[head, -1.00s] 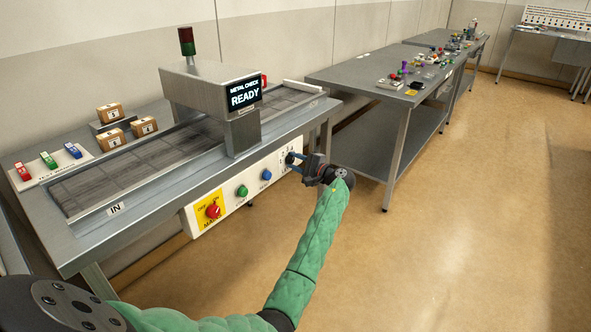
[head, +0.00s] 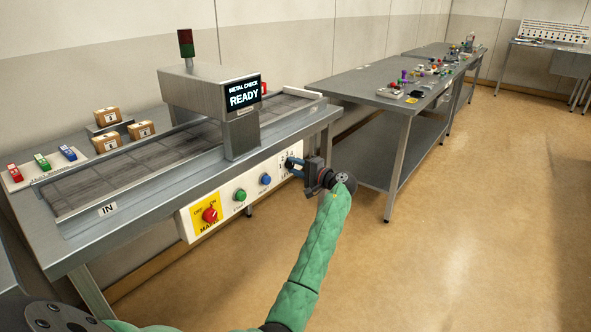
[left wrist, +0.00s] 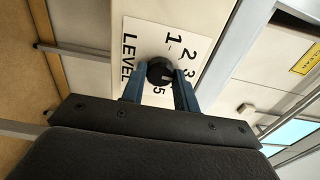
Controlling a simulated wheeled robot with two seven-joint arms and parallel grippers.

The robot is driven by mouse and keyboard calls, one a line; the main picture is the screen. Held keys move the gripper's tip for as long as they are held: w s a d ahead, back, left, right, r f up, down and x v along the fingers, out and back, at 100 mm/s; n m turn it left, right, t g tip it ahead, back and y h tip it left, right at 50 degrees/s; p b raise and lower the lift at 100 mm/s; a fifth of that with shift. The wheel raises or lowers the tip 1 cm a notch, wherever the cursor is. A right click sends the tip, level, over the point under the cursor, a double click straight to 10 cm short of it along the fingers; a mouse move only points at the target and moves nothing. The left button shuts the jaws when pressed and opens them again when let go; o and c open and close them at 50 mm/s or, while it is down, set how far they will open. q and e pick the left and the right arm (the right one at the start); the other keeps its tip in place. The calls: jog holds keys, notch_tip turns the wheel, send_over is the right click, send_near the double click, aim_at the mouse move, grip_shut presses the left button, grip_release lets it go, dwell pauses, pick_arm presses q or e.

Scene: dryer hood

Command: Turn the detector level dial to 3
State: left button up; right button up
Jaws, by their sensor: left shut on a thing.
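The detector level dial is a small black knob (left wrist: 160,70) on a white plate marked LEVEL (left wrist: 140,45). In the left wrist view the numbers 1, 2, 3 and 5 show around it, and the 4 is covered. My left gripper (left wrist: 159,88) has its two blue fingers on either side of the knob and is shut on it. I cannot make out a pointer mark on the knob. In the head view my left gripper (head: 291,164) is at the right end of the metal checker's front panel and mostly hides the dial. My right gripper is not in view.
The metal checker (head: 205,100) shows READY on its screen. Left of the dial are a blue button (head: 265,180), a green button (head: 240,195) and a red main switch (head: 210,215). Cartons (head: 106,143) stand behind the belt. Open floor lies to the right.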

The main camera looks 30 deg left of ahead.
pick_arm(q)
jog(key=shift+f, duration=0.15)
jog(key=o, duration=1)
jog(key=d, duration=0.7)
jog(key=shift+s+d, duration=0.3)
jog(key=shift+d, duration=0.05)
